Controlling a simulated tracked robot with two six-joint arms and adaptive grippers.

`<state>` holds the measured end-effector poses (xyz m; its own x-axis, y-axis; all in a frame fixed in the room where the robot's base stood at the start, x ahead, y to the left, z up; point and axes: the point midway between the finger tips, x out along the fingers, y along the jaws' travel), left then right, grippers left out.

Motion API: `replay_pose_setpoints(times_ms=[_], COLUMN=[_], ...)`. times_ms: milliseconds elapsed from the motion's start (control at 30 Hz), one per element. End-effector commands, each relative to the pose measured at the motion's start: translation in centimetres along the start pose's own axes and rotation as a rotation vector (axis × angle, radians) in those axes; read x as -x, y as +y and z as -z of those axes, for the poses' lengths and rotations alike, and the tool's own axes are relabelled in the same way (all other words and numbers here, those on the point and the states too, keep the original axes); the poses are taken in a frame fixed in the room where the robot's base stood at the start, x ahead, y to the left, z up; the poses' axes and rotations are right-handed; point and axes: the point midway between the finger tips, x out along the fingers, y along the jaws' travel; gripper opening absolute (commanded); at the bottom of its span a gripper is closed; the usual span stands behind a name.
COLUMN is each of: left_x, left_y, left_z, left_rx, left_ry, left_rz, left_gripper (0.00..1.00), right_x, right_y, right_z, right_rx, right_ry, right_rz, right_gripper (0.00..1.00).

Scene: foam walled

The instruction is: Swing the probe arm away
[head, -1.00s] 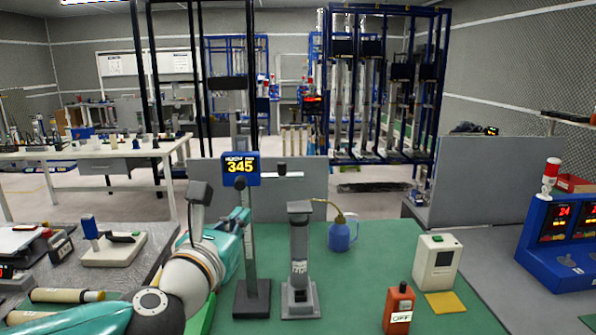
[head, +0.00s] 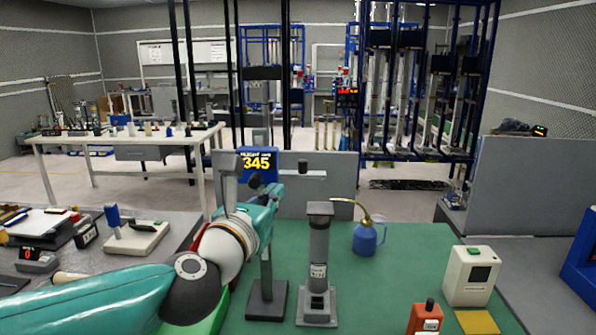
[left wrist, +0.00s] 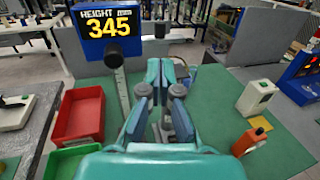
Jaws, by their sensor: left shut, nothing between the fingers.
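The height gauge stands on the green mat, with a blue display (head: 258,163) reading 345 on a grey column and a dark base (head: 266,301). In the left wrist view the gripper (left wrist: 161,70) points forward, right of the display (left wrist: 105,25); contact with the arm cannot be told. My right gripper is out of view.
A blue oil can (head: 368,238) stands right of the post. A beige box (head: 470,275) and an orange bottle (head: 425,318) are at the mat's right. A red tray (left wrist: 78,116) lies left of the gauge. A grey partition (head: 330,190) is behind.

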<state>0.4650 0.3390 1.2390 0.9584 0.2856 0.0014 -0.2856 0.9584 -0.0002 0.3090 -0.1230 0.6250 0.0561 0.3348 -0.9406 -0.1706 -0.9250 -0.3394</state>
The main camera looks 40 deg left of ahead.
Motion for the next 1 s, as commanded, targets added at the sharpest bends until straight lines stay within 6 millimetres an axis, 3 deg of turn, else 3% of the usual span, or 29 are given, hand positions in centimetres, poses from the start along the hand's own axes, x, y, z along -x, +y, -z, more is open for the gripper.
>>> replay_pose_setpoints(times_ms=[400, 600, 1000], left_x=[-8.3, -11.2, -12.6], left_y=[-0.1, -0.1, -0.2], left_z=[0.1, 0.0, 0.1], left_rx=[-0.002, 0.000, 0.000], left_ry=[0.004, 0.003, 0.000], left_rz=[0.000, 0.001, 0.003], left_gripper=[0.00, 0.00, 0.00], right_x=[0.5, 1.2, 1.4], right_y=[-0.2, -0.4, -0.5], right_z=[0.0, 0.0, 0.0], right_rx=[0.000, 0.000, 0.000], right_ry=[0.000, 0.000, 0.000], right_rz=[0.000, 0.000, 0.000], right_gripper=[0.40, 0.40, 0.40])
